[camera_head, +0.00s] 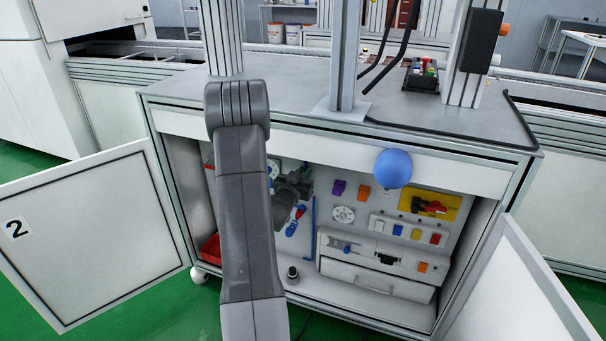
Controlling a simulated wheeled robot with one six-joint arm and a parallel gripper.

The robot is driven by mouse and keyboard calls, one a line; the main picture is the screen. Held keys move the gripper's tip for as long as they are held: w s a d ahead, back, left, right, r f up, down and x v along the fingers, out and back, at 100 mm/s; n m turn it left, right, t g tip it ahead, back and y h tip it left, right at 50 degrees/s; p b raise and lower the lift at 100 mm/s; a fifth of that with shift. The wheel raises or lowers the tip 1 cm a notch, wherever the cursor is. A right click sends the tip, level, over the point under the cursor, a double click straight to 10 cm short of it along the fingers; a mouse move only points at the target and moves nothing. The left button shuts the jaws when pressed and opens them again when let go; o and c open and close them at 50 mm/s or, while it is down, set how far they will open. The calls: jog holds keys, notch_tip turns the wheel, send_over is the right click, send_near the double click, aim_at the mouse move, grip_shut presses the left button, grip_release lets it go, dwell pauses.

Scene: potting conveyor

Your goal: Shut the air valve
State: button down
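The cabinet under the work surface stands open, and its back panel carries several fittings. A small red and blue fitting (297,213) sits beside a vertical blue pipe (313,215) left of the panel's middle. It looks like the air valve, but it is small and partly hidden, so I cannot tell its handle position. My gripper (296,190) is inside the cabinet, just above and left of that fitting. My arm hides part of it, and its fingers are too dark and small to read. I cannot tell whether it touches the fitting.
The left door (90,230) marked 2 and right door (515,290) stand open. A blue ball (393,168) shows before the cabinet's top edge. A yellow plate with a red handle (430,205), coloured switches, a drawer (375,283) and a red bin (209,247) are inside.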

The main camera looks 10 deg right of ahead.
jog(key=shift+a, duration=0.1)
jog(key=w+a+f+n+p, duration=0.1)
jog(key=a+f+n+p, duration=0.1)
jog(key=n, duration=0.7)
jog(key=w+a+f+n+p, duration=0.1)
jog(key=f+n+p, duration=0.1)
jog(key=n, duration=0.7)
jog(key=shift+w+a+f+p, duration=0.3)
jog(key=shift+a+f, duration=0.05)
jog(key=shift+a, duration=0.05)
dwell(0.4)
jog(key=c, duration=1.4)
grip_release()
jog(key=shift+f, duration=0.1)
jog(key=shift+c, duration=0.2)
